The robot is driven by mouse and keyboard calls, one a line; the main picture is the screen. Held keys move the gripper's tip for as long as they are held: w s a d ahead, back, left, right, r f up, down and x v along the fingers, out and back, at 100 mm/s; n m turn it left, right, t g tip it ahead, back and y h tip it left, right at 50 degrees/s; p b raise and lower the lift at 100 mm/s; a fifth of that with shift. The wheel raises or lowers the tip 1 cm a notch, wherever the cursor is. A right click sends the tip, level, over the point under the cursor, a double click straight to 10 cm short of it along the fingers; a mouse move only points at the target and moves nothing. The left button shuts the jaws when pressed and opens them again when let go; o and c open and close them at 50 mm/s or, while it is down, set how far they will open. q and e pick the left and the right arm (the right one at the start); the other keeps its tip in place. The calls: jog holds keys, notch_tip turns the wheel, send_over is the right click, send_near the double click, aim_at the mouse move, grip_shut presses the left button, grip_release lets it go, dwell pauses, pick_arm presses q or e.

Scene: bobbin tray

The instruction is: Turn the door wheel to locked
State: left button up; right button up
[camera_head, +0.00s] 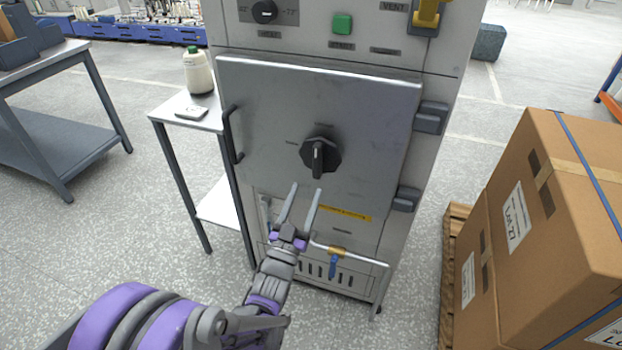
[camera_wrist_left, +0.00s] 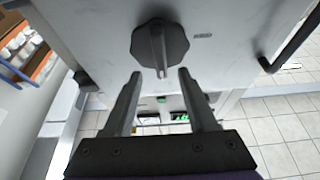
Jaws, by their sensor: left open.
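The door wheel (camera_head: 320,155) is a dark, many-sided knob with a raised grip bar, in the middle of the grey cabinet door (camera_head: 262,105). Its bar points about straight down in the head view. In the left wrist view the wheel (camera_wrist_left: 159,45) is just beyond my fingertips. My left gripper (camera_head: 306,191) is open and empty, just below the wheel and apart from it. Its two fingers also show in the left wrist view (camera_wrist_left: 160,76), one to each side of the bar's line. Small labels surround the wheel, too small to read. My right gripper is not in view.
A door handle (camera_head: 232,136) is on the door's left and hinges (camera_head: 430,118) on its right. A pipe with a blue-handled valve (camera_head: 332,265) sticks out below. A side table (camera_head: 158,115) with a bottle (camera_head: 198,72) is left; stacked cartons (camera_head: 545,210) are right.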

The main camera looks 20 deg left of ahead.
pick_arm(q)
jog(key=shift+v, duration=1.75)
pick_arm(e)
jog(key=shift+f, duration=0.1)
pick_arm(q)
jog(key=s+f+g, duration=0.7)
jog(key=s+g, duration=0.2)
jog(key=s, duration=0.4)
jog(key=s+f+g, duration=0.6)
jog(key=s+g, duration=0.3)
jog(key=s, duration=0.5)
notch_tip(320, 180, up, 22)
jog(key=w+t+p, duration=0.1)
jog(key=w+p, duration=0.1)
jog(key=p, duration=1.7)
jog(key=shift+w+d+n+y+p, duration=0.25)
jog(key=shift+d+n+y+p, duration=0.05)
jog(key=shift+d+y, duration=0.1)
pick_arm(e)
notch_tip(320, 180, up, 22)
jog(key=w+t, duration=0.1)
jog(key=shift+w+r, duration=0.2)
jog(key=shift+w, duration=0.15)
pick_arm(q)
jog(key=shift+s, duration=0.15)
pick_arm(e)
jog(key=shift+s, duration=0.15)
